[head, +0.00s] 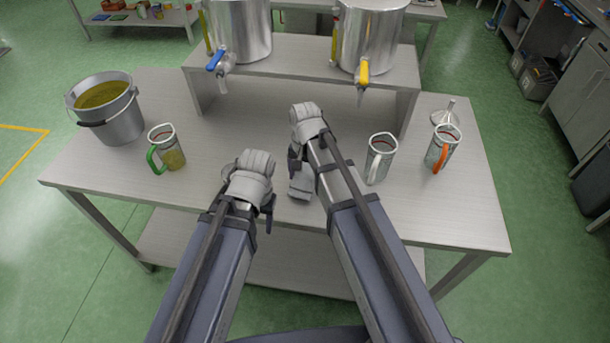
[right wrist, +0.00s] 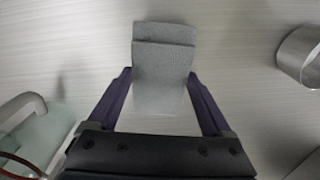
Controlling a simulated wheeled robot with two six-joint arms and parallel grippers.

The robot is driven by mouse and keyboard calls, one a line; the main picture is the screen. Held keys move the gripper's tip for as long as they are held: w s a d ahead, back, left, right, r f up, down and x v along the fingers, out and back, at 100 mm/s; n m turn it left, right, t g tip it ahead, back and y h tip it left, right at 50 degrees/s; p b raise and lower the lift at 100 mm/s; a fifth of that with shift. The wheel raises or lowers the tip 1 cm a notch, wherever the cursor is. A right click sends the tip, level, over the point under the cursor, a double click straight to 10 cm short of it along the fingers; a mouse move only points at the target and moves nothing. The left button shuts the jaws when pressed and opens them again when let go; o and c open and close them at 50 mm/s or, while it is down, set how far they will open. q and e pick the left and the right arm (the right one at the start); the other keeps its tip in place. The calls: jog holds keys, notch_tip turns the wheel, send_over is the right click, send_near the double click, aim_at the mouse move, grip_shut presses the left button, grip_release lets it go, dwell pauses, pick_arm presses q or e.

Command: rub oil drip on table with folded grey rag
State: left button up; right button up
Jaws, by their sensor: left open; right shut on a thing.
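The folded grey rag (head: 301,186) is in my right gripper (head: 306,152), low over the table (head: 235,125) near its middle. In the right wrist view the rag (right wrist: 163,50) sits between both fingers and reaches forward past them. I cannot tell if it touches the tabletop. My left gripper (head: 249,186) is open and empty, left of the rag, over the table's front part. I see no oil drip in either view; the rag or my arms may hide it.
A green-handled jug (head: 166,148) and a bucket of oil (head: 108,110) stand left. A white-handled jug (head: 381,158), an orange-handled jug (head: 443,148) and a funnel (head: 446,115) stand right. Two steel tanks with taps stand on a raised shelf (head: 300,68) behind.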

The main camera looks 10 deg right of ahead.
jog(key=shift+r+p, duration=1.85)
jog(key=shift+r, duration=0.45)
jog(key=shift+r, duration=0.1)
notch_tip(320, 180, up, 3)
jog(key=p, duration=0.3)
